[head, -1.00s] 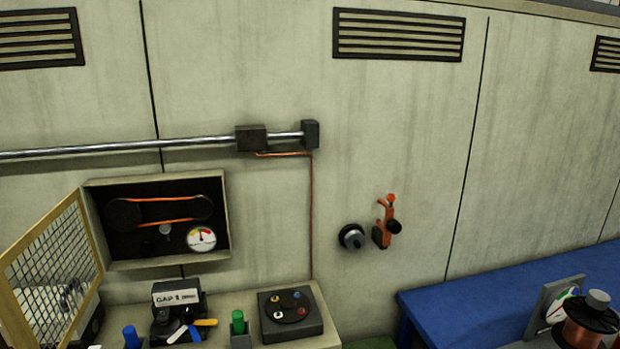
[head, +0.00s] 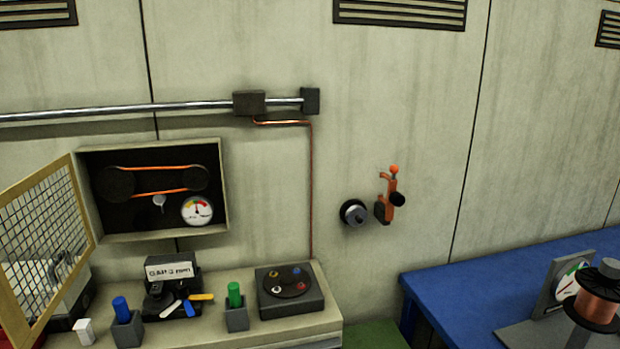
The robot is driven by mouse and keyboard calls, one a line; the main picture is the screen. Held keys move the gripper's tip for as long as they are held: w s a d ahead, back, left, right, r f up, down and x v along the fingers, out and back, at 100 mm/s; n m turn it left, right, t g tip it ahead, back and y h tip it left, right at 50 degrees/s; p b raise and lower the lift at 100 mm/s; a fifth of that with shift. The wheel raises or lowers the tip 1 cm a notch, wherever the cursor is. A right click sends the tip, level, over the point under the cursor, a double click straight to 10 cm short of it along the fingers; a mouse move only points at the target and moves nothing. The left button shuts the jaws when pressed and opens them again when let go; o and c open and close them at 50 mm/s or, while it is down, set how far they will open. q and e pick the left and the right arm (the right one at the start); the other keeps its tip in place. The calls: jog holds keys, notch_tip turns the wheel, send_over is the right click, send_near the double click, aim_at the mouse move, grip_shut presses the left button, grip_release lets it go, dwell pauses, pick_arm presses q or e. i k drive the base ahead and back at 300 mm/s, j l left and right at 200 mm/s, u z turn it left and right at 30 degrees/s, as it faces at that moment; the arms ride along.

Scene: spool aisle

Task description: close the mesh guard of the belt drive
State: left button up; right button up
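The mesh guard (head: 78,222) is a yellow-framed wire mesh door at the left of the head view. It stands swung open to the left of the belt drive box (head: 224,190) on the wall. Inside the open box, an orange belt (head: 152,168) runs around two dark pulleys, above a round gauge (head: 197,211) with coloured sectors. The guard's left and lower parts run close to the picture edge. Neither of my grippers is in view.
Below the box, a bench (head: 295,334) holds a labelled device (head: 172,270), blue (head: 121,308) and green (head: 234,293) pegs in holders, and a dark turntable block (head: 290,290). A blue table (head: 470,275) with a copper spool (head: 597,298) stands right. A pipe (head: 110,112) crosses above.

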aim_at(14, 322)
jog(key=i+j, duration=0.1)
jog(key=j, duration=0.8)
jog(key=i+j, duration=0.1)
jog(key=j, duration=0.8)
jog(key=i+j, duration=0.1)
jog(key=j, duration=0.8)
